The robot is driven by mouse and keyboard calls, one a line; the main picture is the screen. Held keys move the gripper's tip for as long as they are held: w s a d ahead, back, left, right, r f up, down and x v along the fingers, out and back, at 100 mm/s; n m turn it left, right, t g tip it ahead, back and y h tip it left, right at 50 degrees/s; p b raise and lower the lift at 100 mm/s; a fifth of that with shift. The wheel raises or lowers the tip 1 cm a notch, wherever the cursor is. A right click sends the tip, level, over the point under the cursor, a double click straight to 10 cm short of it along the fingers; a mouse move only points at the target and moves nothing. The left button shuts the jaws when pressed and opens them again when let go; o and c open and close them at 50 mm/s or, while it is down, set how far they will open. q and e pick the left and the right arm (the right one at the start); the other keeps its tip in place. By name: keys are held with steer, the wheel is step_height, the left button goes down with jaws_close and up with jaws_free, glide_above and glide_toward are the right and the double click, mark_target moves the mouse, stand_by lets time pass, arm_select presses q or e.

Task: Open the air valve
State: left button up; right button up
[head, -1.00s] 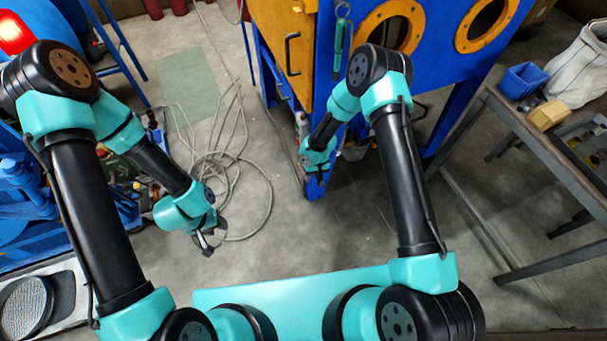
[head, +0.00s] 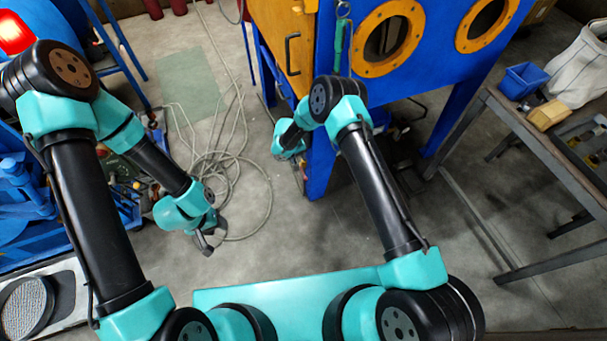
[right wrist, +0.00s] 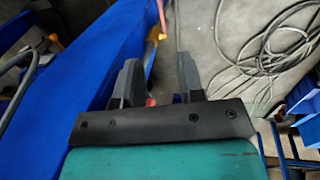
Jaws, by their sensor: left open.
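In the right wrist view, my right gripper (right wrist: 158,80) has its two dark fingers apart with nothing clearly held. A small yellow part (right wrist: 153,52) shows beyond the gap between them, with a bit of red (right wrist: 150,102) and a bit of blue lower down. I cannot tell whether these belong to the air valve. In the head view, my right wrist is beside the front-left leg of the blue cabinet, and its fingertips are hidden. My left gripper (head: 208,241) is open and empty above the concrete floor at the left.
The blue blast cabinet (head: 338,100) has an orange door (head: 280,20) and round yellow-rimmed ports. A loose grey hose (head: 235,165) lies coiled on the floor. A metal table (head: 530,125) with a blue bin (head: 523,80) stands at the right. Blue machinery stands at the left.

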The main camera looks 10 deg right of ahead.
mark_target(304, 175)
steer(key=d+f, duration=0.1)
steer(key=f, duration=0.4)
steer(key=d+f, duration=0.1)
steer(key=f, duration=0.4)
steer(key=d+f, duration=0.1)
steer(key=f, duration=0.5)
steer(key=shift+w, duration=0.35)
jaws_close()
